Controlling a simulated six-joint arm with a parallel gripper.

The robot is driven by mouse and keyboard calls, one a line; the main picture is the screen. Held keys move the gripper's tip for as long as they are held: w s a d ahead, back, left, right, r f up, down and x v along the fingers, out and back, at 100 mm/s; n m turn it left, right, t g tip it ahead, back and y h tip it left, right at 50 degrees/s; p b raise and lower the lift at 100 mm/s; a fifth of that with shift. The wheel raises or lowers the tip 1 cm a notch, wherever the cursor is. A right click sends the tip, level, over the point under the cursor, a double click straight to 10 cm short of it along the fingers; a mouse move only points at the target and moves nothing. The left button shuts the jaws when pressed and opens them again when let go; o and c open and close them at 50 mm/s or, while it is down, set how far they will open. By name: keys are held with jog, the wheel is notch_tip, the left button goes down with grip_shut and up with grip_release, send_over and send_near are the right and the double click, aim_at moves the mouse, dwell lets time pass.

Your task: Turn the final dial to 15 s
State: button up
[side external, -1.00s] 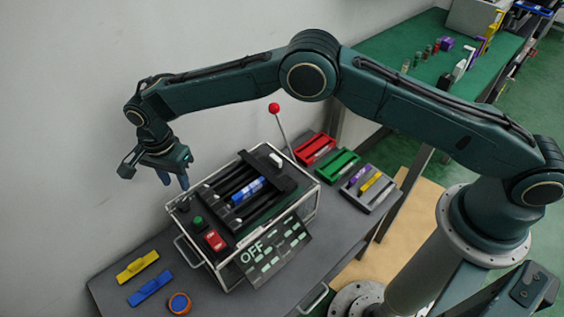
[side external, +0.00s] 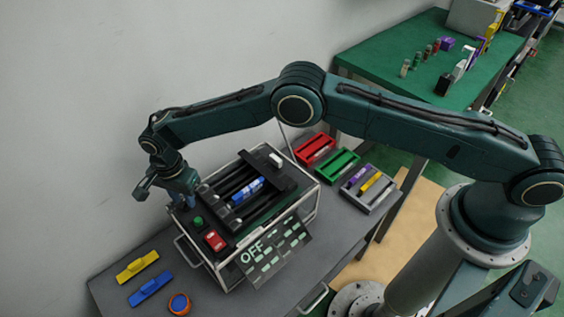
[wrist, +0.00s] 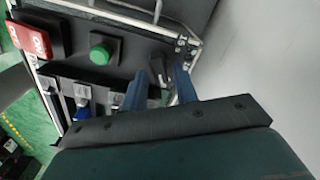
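A black machine box in a metal frame (side external: 301,163) stands on the table. The dial, seemingly the small dark knob (wrist: 156,68) beside the green button, is at the box's corner. In the side view my gripper (side external: 188,204) points down over that corner and hides the knob. In the wrist view my gripper (wrist: 161,76) has its two blue fingers apart, one on each side of the knob. Whether they touch it I cannot tell. A dark panel on the front (side external: 277,262) reads "OFF" with several small pale marks.
The green button (side external: 198,221) and red switch (side external: 215,240) sit close to my gripper. A blue cylinder (side external: 247,189) lies among dark rails. Yellow (side external: 137,266) and blue (side external: 150,289) pieces and an orange-rimmed round piece (side external: 179,303) lie front left. Red, green and grey trays (side external: 379,205) stand right.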

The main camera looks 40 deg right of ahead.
grip_shut()
jog(key=shift+n, duration=0.4)
jog(key=n, duration=0.5)
jog(key=shift+w, duration=0.1)
jog(key=n, duration=0.5)
jog(key=shift+a+n, duration=0.2)
jog(key=shift+n, duration=0.2)
jog(key=n, duration=0.6)
jog(key=shift+a, duration=0.15)
jog(key=n, duration=0.6)
jog(key=shift+a+r, duration=0.1)
jog(key=shift+n, duration=0.3)
